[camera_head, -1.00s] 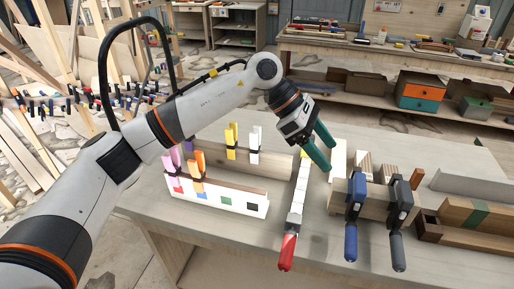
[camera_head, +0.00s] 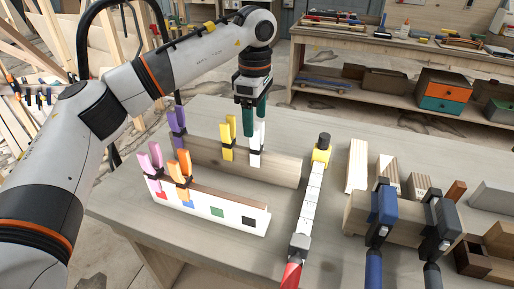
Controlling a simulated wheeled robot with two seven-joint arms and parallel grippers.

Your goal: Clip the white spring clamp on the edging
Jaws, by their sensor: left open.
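The white spring clamp (camera_head: 257,142) stands upright on the rear wooden board (camera_head: 213,155), near its right part. My left gripper (camera_head: 250,119) points down from above with green fingers, right at the clamp's upper end. It is open, with one finger left of the clamp and the other overlapping its top; I cannot tell whether they touch. The likely edging, a curved strip with a white face and coloured squares (camera_head: 232,214), stands in front of the rear board. A pink clamp (camera_head: 151,163) and an orange clamp (camera_head: 180,172) sit on its left part. My right gripper is not in view.
A yellow clamp (camera_head: 228,138) and a purple clamp (camera_head: 178,128) also stand on the rear board. A long bar clamp (camera_head: 313,195) with a red handle lies to the right. Two blue and grey clamps (camera_head: 382,212) hold wood further right.

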